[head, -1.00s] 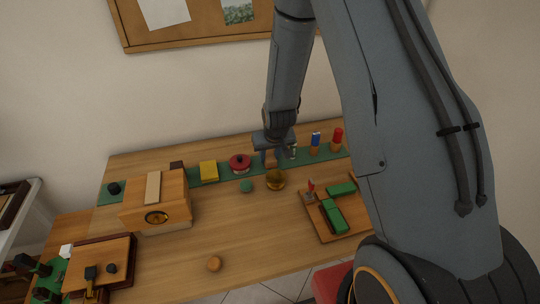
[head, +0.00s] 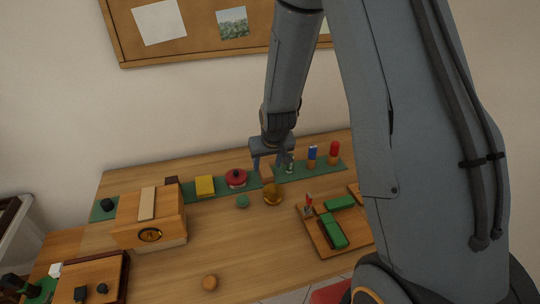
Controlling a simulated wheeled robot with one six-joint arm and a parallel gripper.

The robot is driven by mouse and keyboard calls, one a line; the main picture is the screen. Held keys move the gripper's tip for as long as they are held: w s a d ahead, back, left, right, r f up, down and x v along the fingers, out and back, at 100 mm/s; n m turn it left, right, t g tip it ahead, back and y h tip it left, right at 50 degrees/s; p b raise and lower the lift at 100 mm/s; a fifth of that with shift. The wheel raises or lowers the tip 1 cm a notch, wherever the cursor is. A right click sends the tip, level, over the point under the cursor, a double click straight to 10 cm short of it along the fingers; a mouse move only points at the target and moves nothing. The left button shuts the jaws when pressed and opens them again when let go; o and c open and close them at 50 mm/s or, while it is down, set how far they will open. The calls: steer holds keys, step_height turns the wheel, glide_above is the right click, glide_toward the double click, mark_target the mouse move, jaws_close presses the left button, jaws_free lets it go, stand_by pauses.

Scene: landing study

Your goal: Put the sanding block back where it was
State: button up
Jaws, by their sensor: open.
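A small brown block (head: 266,173), which looks like the sanding block, sits on the long green strip (head: 325,168) at the back of the table. My gripper (head: 270,166) is open just above and around it, its fingers pointing down. The fingers partly cover the block's surroundings, and I cannot tell whether either one touches it.
Along the strip stand a yellow block (head: 205,186), a red round lidded thing (head: 236,178) and blue (head: 312,153) and red (head: 335,150) topped items.

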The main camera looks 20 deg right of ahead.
steer(key=b+v, duration=0.1)
steer(key=v, duration=0.6)
steer(key=s+r+g, duration=0.1)
steer(key=s+r, duration=0.1)
steer(key=s, duration=0.8)
steer(key=s+r+g, duration=0.2)
steer(key=s, duration=0.8)
steer(key=shift+r, duration=0.35)
steer(key=shift+w, duration=0.1)
steer(key=shift+c, duration=0.2)
